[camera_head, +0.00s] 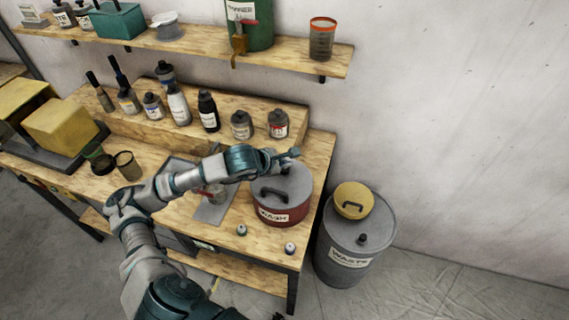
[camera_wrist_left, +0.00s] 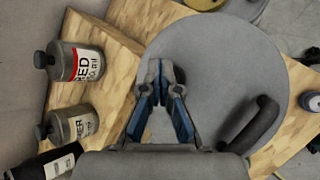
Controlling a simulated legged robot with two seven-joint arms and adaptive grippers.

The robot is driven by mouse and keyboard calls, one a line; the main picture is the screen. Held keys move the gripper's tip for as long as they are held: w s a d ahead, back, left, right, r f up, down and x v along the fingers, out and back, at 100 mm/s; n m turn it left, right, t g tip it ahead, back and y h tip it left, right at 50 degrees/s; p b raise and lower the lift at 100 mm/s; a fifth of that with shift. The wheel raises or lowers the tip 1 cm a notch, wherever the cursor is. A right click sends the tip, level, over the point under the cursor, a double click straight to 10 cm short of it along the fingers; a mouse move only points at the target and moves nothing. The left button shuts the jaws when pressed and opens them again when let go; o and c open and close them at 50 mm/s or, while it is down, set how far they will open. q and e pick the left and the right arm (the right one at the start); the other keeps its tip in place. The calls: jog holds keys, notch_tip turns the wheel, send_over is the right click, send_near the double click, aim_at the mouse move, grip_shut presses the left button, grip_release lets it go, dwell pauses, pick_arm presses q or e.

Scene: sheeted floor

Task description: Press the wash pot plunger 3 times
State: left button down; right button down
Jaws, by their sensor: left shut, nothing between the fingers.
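The wash pot (camera_head: 286,213) is a dark red pot labelled WASH with a grey lid, standing at the right end of the workbench. In the left wrist view its round grey lid (camera_wrist_left: 222,60) fills the middle, with a dark curved handle (camera_wrist_left: 252,126) on the right. My left gripper (camera_head: 290,155) is over the back part of the lid, shut and empty. Its blue-sided fingers (camera_wrist_left: 159,68) point at the lid, and I cannot tell whether they touch it. The plunger is not clearly visible; the gripper may hide it. My right gripper is not in view.
A grey waste drum (camera_head: 350,240) with a yellow lid piece (camera_head: 353,199) stands right of the bench (camera_head: 318,165). Several bottles, including a red-labelled one (camera_head: 278,124), stand on a raised step behind the pot.

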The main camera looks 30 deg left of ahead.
pick_arm(q)
jog(key=shift+a+r+p, duration=0.2)
jog(key=shift+r+p, duration=0.2)
jog(key=shift+r, duration=0.95)
jog(key=shift+r, duration=0.1)
notch_tip(320, 180, up, 5)
jog(key=p, duration=0.2)
jog(key=shift+p, duration=0.4)
